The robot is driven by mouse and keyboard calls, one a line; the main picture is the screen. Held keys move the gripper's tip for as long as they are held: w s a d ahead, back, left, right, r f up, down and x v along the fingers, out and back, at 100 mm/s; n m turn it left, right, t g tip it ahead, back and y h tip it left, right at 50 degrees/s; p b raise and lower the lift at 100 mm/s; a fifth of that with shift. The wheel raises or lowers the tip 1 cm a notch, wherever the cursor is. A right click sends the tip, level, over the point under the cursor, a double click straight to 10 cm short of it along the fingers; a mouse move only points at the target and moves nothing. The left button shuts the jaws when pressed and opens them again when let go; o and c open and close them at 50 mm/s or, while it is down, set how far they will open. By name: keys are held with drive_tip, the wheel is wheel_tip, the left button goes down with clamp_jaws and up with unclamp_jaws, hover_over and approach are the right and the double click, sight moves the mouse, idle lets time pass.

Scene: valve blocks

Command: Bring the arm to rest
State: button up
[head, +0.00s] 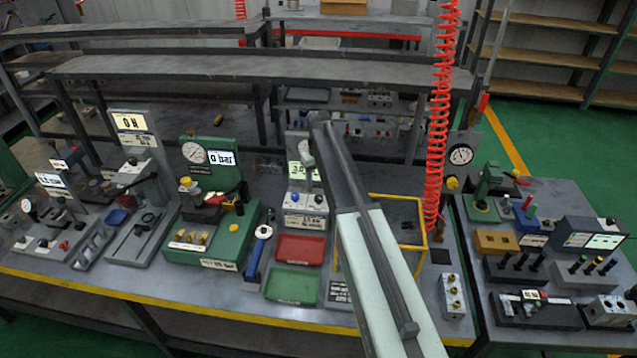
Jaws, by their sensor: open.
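My arm (372,250) reaches up from the bottom of the head view, slanting to the left over the workbench (330,312). Its pale lower link leads to a dark grey part that ends near a small gauge station (303,200). I make out no gripper fingers at that end, so my gripper does not show. The arm hides part of the bench and part of a yellow frame (424,215). I cannot tell whether the arm touches anything.
A green gauge press (230,240), a red tray (299,249) and a green tray (292,286) stand left of the arm. A red coiled hose (437,130) hangs on the right. A second bench (480,305) at right holds several blocks and tools.

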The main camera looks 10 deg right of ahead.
drive_tip(key=shift+r, duration=0.85)
drive_tip(key=shift+p, duration=0.3)
